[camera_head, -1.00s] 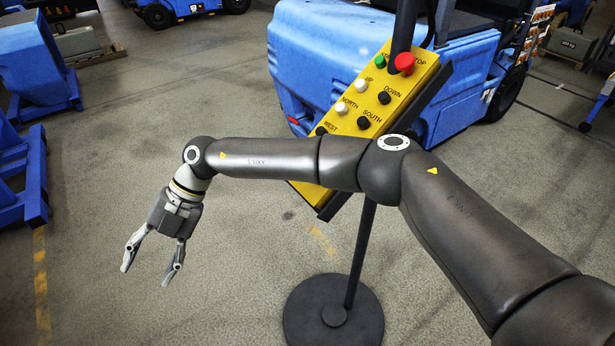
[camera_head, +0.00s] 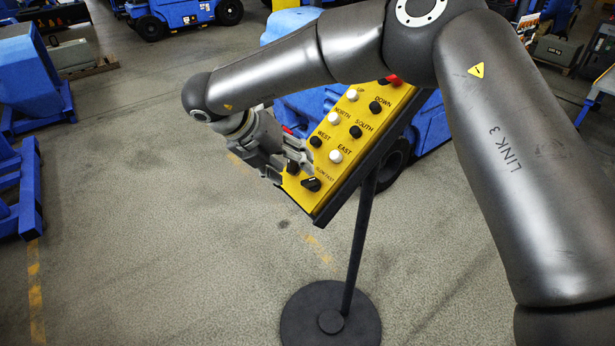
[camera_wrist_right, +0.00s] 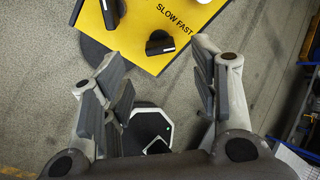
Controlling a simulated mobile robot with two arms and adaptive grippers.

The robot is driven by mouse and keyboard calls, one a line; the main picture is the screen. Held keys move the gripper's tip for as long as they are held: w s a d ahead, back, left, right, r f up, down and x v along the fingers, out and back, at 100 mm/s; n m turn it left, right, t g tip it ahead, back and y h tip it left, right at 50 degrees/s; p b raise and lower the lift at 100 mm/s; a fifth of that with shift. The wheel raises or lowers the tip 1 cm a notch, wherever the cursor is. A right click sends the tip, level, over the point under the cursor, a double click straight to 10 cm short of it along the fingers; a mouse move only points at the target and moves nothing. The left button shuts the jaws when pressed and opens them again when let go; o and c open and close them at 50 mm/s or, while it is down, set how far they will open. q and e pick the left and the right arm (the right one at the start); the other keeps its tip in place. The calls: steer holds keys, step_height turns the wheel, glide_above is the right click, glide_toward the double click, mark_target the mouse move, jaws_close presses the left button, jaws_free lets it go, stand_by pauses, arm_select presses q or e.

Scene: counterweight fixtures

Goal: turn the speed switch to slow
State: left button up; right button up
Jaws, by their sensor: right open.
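The speed switch (camera_head: 311,184) is a black rotary knob at the lower end of the yellow control panel (camera_head: 322,158), beside the SLOW FAST label. In the wrist view the speed switch (camera_wrist_right: 160,43) shows a light line along its handle, which lies roughly crosswise under the label; I cannot tell its setting. My right gripper (camera_head: 282,171) is at the panel's lower left edge, partly hidden by its own wrist. In the wrist view the right gripper (camera_wrist_right: 162,70) is open, with nothing between its fingers, and the switch lies just beyond the fingertips. My left gripper is not seen.
A second black knob (camera_head: 292,167) sits left of the speed switch, close to the gripper. Several black and white buttons and a red stop button (camera_head: 395,80) lie higher up. The panel stands on a pole with a round base (camera_head: 330,316).

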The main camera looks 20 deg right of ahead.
mark_target(307, 180)
steer(key=p+x, duration=0.2)
steer(key=x, duration=0.4)
steer(key=shift+d+f, duration=0.25)
steer(key=shift+f, duration=0.1)
steer(key=shift+w+d+f, duration=0.1)
steer(key=shift+d+f, duration=0.1)
steer(key=shift+f, duration=0.2)
steer(key=shift+c, duration=0.5)
steer(key=c, duration=0.9)
